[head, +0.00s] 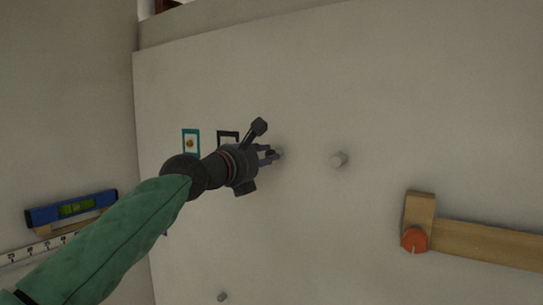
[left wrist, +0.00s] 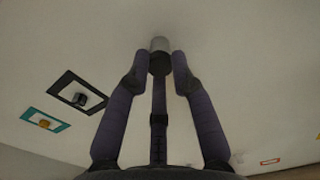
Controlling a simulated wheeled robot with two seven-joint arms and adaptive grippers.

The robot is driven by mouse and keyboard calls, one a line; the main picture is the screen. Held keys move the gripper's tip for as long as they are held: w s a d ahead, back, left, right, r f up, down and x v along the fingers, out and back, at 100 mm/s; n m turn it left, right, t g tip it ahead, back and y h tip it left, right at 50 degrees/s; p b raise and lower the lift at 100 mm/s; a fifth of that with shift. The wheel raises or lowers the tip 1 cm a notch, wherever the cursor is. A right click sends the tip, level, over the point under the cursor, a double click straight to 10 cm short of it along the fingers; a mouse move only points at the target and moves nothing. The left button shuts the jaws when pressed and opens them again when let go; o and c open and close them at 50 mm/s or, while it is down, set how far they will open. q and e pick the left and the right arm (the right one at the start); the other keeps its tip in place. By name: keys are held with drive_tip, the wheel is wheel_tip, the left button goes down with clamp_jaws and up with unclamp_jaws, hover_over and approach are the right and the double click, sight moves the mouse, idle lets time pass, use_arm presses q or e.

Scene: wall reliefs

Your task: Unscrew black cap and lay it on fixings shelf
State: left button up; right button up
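The black cap (left wrist: 160,64) sits on the end of a pale grey post (left wrist: 160,44) that stands out from the wall, in the left wrist view. My left gripper (left wrist: 160,72) has its fingertips around the cap, seemingly touching its sides. In the head view my left gripper (head: 272,154) reaches the wall at mid-height and hides most of the cap. My right gripper is out of view. I cannot tell which surface is the fixings shelf.
Another grey post (head: 339,160) stands to the right, and a small one (head: 222,296) low down. A teal frame (head: 191,143) and black frame (head: 228,136) are left of the gripper. A blue level (head: 72,208) is at left; a wooden piece (head: 480,240) with an orange disc (head: 413,240) is at right.

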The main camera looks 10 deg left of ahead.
use_arm(q)
drive_tip(key=shift+o, duration=0.7)
drive_tip(key=shift+w, duration=0.1)
drive_tip(key=m+b, duration=0.1)
drive_tip(key=m, duration=1.2)
drive_tip(key=m+b, duration=0.1)
drive_tip(key=m, duration=0.9)
drive_tip(key=shift+b, duration=0.35)
clamp_jaws()
drive_tip(key=shift+r, duration=0.1)
